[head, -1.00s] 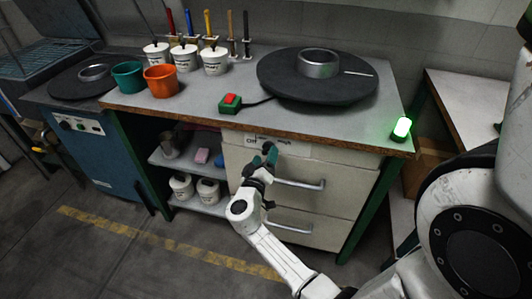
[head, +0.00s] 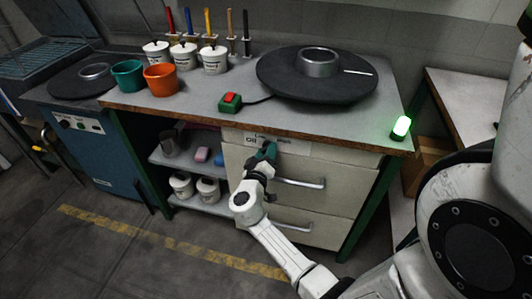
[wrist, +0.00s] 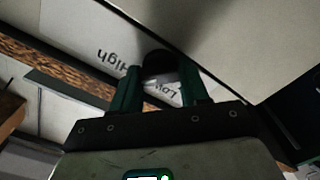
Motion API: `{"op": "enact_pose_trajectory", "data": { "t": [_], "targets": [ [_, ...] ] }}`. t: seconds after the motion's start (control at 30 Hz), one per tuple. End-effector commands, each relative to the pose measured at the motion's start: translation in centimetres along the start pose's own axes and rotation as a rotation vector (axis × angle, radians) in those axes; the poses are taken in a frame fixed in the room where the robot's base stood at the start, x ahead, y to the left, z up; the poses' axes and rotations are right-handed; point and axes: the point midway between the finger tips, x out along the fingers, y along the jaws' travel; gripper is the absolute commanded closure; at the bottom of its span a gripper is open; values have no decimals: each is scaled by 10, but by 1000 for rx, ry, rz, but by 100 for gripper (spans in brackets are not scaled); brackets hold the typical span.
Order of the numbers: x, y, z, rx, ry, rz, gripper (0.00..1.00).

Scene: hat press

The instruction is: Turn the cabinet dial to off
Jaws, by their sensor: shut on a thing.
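The cabinet dial (wrist: 160,66) is a small round black knob on the white label strip (head: 297,147) at the top of the cabinet front. In the head view my gripper covers the dial. My gripper (wrist: 160,75) has a dark green finger on each side of the knob and is shut on it; it also shows in the head view (head: 267,151). The words "Low" and "High" read upside down near the knob in the wrist view. "Off" shows left of the gripper in the head view. The dial's pointer is not clear.
Below the dial are drawers with metal handles (head: 300,182). The worktop above holds a red button box (head: 230,102), a dark round plate (head: 340,88) and an orange cup (head: 160,78). A green lamp (head: 401,127) glows at the right corner. Open shelves (head: 190,160) are left of the drawers.

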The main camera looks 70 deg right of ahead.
Motion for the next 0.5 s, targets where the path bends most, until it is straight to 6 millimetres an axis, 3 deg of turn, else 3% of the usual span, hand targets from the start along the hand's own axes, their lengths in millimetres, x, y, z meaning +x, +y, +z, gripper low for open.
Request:
{"op": "enact_pose_trajectory", "data": {
  "t": [0.13,0.5],
  "targets": [
    [0,0,0,0,0,-1,86],
    [-1,-2,1,-72,1,-3,86]
  ]
}}
